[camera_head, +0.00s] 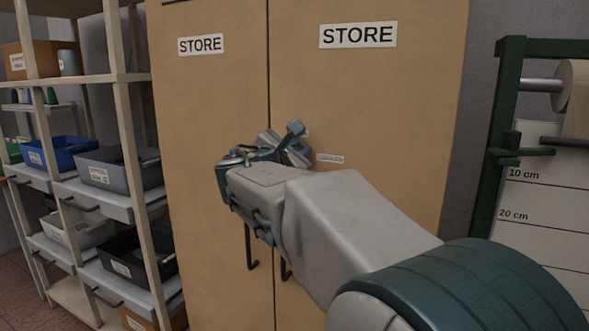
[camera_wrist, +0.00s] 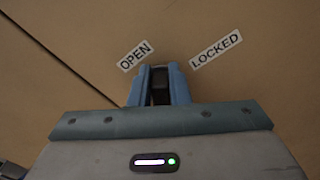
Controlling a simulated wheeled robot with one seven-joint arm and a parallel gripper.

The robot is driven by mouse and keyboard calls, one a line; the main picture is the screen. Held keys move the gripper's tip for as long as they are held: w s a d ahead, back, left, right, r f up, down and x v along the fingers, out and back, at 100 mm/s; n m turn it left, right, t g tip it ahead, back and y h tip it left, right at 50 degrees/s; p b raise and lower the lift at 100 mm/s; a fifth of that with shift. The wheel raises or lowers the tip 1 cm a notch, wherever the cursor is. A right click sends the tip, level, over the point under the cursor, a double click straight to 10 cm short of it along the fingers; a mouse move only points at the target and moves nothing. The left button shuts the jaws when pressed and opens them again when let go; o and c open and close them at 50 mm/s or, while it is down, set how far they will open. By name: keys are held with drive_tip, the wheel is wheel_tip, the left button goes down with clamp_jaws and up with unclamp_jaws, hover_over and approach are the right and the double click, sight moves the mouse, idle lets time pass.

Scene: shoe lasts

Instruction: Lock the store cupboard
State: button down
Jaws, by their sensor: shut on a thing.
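The store cupboard (camera_head: 375,95) is tan with two doors, each with a STORE label, and the doors look closed. My gripper (camera_head: 292,140) is at the right door, a little right of the seam. In the wrist view, my gripper's blue fingers (camera_wrist: 160,85) are shut on a small dark lock knob (camera_wrist: 160,94). The knob is mostly hidden between the fingers. An OPEN label (camera_wrist: 135,56) lies up and left of the fingers and a LOCKED label (camera_wrist: 216,48) up and right. The knob's exact pointing is hard to tell.
A shelf rack (camera_head: 130,78) with several bins stands left of the cupboard. A dark green frame (camera_head: 492,150) with a paper roll and a centimetre-marked board stands at the right. Dark door handles (camera_head: 250,248) hang below my gripper near the seam.

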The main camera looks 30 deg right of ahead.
drive_tip(key=m+b, duration=0.2)
drive_tip(key=b, duration=0.1)
drive_tip(key=f+m+b, duration=0.1)
drive_tip(key=m+b, duration=0.1)
drive_tip(key=b, duration=0.1)
drive_tip(key=f+m+b, duration=0.1)
drive_tip(key=m+b, duration=0.1)
drive_tip(key=b, duration=0.1)
drive_tip(key=shift+s+d, duration=0.35)
drive_tip(key=shift+s, duration=0.05)
drive_tip(key=m+b, duration=0.2)
drive_tip(key=b, duration=0.1)
drive_tip(key=m+b, duration=0.1)
drive_tip(key=m, duration=0.1)
drive_tip(key=shift+d+f, duration=0.1)
drive_tip(key=shift+f, duration=0.15)
drive_tip(key=shift+s+m+b, duration=0.1)
drive_tip(key=shift+m+b, duration=0.4)
drive_tip(key=shift+b, duration=0.2)
drive_tip(key=c, duration=1.4)
unclamp_jaws()
drive_tip(key=shift+o, duration=0.2)
drive_tip(key=v, duration=1.4)
drive_tip(key=shift+p, duration=0.45)
